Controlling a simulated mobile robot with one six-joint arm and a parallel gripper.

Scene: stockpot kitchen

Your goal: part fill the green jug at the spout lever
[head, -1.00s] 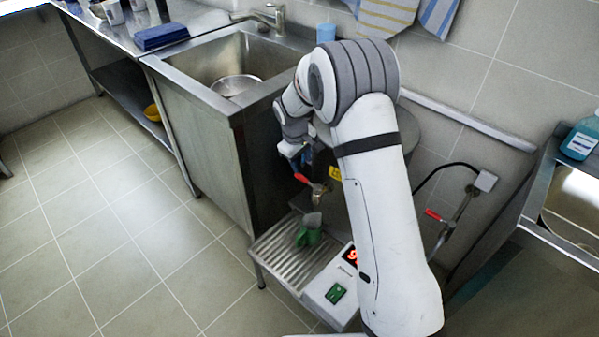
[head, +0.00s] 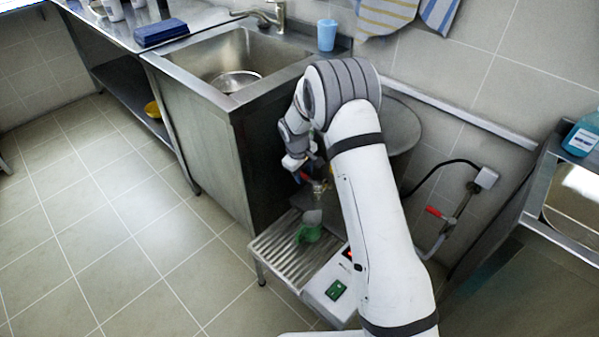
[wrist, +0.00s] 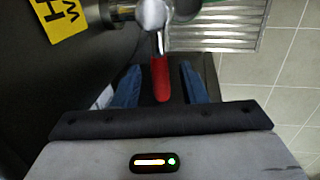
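The green jug (head: 308,234) stands upright on the ribbed drip tray (head: 273,247) beneath the metal spout (head: 319,187); its contents cannot be made out. The red spout lever (wrist: 160,78) points toward my gripper (wrist: 160,90) in the wrist view. My gripper's blue fingers are apart, one on each side of the lever's end, with gaps visible on both sides. In the head view, my gripper (head: 302,166) is at the lever above the tray, with its fingers partly hidden.
A box with a green switch (head: 336,289) adjoins the tray; its red display is mostly hidden by my arm. A sink (head: 222,58) is behind left. A red-handled wall valve (head: 436,212) and hose are at right. Floor at left is clear.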

